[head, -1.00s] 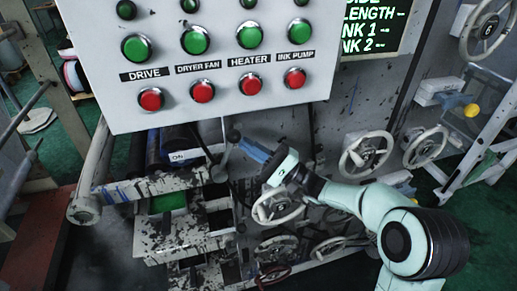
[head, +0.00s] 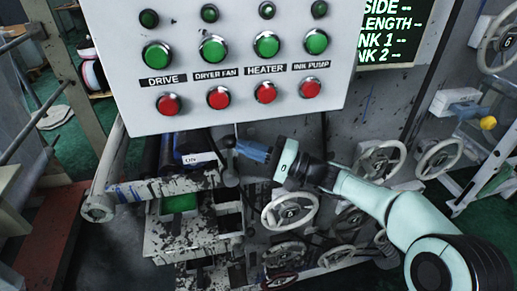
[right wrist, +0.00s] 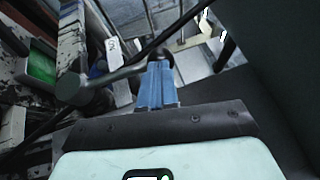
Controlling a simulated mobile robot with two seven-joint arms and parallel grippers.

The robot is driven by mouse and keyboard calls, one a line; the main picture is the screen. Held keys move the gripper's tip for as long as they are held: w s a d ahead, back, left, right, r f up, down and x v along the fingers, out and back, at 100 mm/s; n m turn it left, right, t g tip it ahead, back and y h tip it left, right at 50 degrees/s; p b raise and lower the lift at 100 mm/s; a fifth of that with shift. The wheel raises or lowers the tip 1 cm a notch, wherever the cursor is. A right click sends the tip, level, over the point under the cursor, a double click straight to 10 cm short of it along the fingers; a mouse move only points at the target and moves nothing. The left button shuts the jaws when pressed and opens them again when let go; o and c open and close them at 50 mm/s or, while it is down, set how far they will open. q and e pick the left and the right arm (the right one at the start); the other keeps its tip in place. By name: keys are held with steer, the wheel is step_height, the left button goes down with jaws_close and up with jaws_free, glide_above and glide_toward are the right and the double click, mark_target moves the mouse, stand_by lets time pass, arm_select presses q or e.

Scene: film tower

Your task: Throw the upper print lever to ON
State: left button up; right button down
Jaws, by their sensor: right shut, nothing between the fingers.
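The upper print lever (head: 230,162) is a grey rod with a dark ball knob, below the button panel. In the head view it stands nearly upright, just right of the white ON label (head: 199,158). My right gripper (head: 240,147) is shut and empty, its blue fingertips at the right side of the knob. In the right wrist view the shut fingers (right wrist: 158,70) reach the dark knob (right wrist: 160,55); they look touching. The lever's rod (right wrist: 120,74) runs left from the knob to a round hub. The ON label (right wrist: 112,47) also shows there. My left gripper is out of view.
The button panel (head: 340,95) hangs close above the fingers. A numbered handwheel (head: 290,209) sits just below my right wrist, with more handwheels (head: 381,160) to the right. Dark rollers (head: 165,150) and a spattered frame (head: 180,235) lie left and below.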

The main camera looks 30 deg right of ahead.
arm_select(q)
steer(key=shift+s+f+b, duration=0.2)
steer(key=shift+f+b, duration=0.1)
arm_select(e)
steer(key=w+a+n+g+h, duration=0.2)
steer(key=a+g+h, duration=0.1)
steer(key=a, duration=0.5)
steer(key=shift+a+n, duration=0.15)
steer(key=shift+n, duration=0.15)
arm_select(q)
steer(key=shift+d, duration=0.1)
arm_select(e)
steer(key=shift+s+a, duration=0.1)
steer(key=shift+a, duration=0.05)
steer(key=shift+r, duration=0.1)
